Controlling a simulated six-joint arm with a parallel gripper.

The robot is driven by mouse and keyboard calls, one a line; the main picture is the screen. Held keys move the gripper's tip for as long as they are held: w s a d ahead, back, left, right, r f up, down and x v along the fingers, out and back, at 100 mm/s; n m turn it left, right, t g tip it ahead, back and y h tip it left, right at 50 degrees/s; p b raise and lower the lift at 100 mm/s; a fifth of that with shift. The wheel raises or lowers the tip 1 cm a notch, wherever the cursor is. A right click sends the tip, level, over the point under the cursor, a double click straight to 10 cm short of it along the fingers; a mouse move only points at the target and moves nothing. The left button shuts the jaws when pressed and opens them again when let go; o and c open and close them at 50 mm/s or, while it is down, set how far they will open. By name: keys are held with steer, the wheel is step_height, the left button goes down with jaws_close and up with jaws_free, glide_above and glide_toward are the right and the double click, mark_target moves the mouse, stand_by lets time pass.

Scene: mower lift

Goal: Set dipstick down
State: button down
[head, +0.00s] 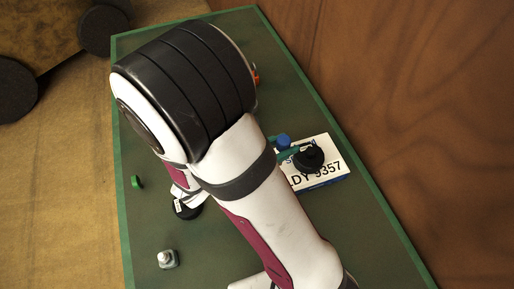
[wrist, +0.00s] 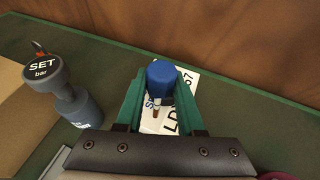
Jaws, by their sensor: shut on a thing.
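My gripper (wrist: 161,88) has green fingers and is shut on the dipstick (wrist: 161,74), which shows as a blue cap with a thin stem below it. The dipstick is over a white number plate (wrist: 186,85) lying on the green mat. I cannot tell whether the stem touches the plate. In the head view the blue cap (head: 283,140) shows at the plate's upper left corner, just right of my arm. My arm hides most of the gripper there.
A black round cap (head: 309,157) is over the number plate (head: 335,174). A grey device marked SET bar (wrist: 45,70) stands left of my gripper. A green cap (head: 137,182) and a small grey bottle (head: 167,259) are on the green mat (head: 370,235). A brown wooden wall (head: 420,100) rises beyond.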

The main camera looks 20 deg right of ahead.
steer(key=shift+s+d+r, duration=0.3)
steer(key=shift+d+r, duration=0.1)
steer(key=shift+d, duration=0.15)
steer(key=shift+r, duration=0.2)
step_height(320, 180, up, 10)
steer(key=shift+r, duration=0.2)
steer(key=w+a+n+t+y, duration=0.35)
steer(key=w+a, duration=0.55)
steer(key=w, duration=0.4)
steer(key=w+a+n+t+y, duration=0.3)
steer(key=w+a+n+y, duration=0.15)
steer(key=w+a, duration=0.7)
steer(key=w+a+n+t+y, duration=0.3)
steer(key=w+a+n, duration=0.35)
steer(key=w, duration=0.85)
steer(key=shift+m+g, duration=0.35)
steer(key=shift+m, duration=0.5)
steer(key=f, duration=1.4)
steer(key=a+f, duration=0.1)
steer(key=f, duration=0.6)
steer(key=shift+a+f, duration=0.1)
steer(key=shift+f, duration=0.2)
steer(key=shift+f, duration=0.15)
steer(key=c, duration=0.5)
jaws_free()
